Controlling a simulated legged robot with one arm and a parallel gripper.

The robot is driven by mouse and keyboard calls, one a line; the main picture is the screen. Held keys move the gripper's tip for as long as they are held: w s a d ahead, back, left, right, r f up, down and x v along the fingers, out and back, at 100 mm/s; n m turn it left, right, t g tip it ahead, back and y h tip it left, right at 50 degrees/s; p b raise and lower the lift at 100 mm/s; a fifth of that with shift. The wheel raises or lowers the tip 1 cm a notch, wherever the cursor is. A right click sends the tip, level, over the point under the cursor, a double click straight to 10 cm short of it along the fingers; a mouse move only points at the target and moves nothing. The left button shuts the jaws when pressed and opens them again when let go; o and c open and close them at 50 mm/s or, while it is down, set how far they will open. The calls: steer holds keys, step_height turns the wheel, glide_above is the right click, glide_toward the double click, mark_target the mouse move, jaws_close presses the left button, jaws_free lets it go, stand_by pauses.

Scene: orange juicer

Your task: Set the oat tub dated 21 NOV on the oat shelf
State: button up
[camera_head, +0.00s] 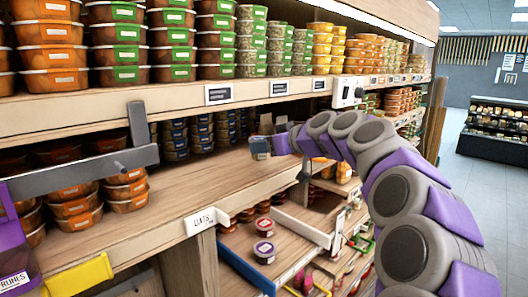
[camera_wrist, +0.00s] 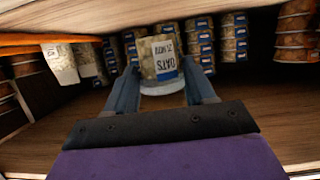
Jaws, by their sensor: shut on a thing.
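My gripper (camera_wrist: 160,88) is shut on an oat tub (camera_wrist: 148,62) in the wrist view. The tub is clear with a white and blue label, which shows upside down and seems to read OATS, 21 NOV. In the head view the tub (camera_head: 260,148) is small at the end of my arm, at the level of the middle shelf. The oat shelf (camera_head: 165,185) is the wooden middle shelf with an OATS tag (camera_head: 206,221) on its front edge. Stacks of blue-labelled tubs (camera_head: 200,132) stand at its back; they also show behind my gripper in the wrist view (camera_wrist: 200,40).
Orange tubs (camera_head: 75,205) are stacked on the shelf's left part, partly behind a grey bracket (camera_head: 85,172). The upper shelf (camera_head: 150,103) carries many stacked tubs and hangs low over this one. Bare wood lies in front of the blue-labelled stacks. Lower trays (camera_head: 300,220) hold small jars.

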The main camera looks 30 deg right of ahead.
steer(key=w+d, duration=0.3)
steer(key=w, duration=0.1)
steer(key=shift+f+p, duration=0.3)
steer(key=shift+f, duration=0.05)
steer(key=shift+w+d, duration=0.15)
steer(key=shift+d, duration=0.2)
steer(key=shift+w+a, duration=0.15)
steer(key=shift+w+a+f, duration=0.1)
steer(key=shift+a+f, duration=0.65)
steer(key=shift+f, duration=0.2)
steer(key=shift+f+p, duration=0.35)
steer(key=shift+f, duration=0.25)
steer(key=shift+d+f, duration=0.25)
steer(key=shift+d, duration=0.45)
steer(key=o, duration=0.7)
steer(key=shift+d, duration=0.1)
steer(key=o, duration=0.3)
steer(key=shift+a, duration=0.4)
steer(key=shift+o, duration=0.2)
steer(key=shift+a+r, duration=0.1)
steer(key=shift+a, duration=0.1)
steer(key=b+v, duration=0.2)
steer(key=v, duration=1)
steer(key=shift+d, duration=0.2)
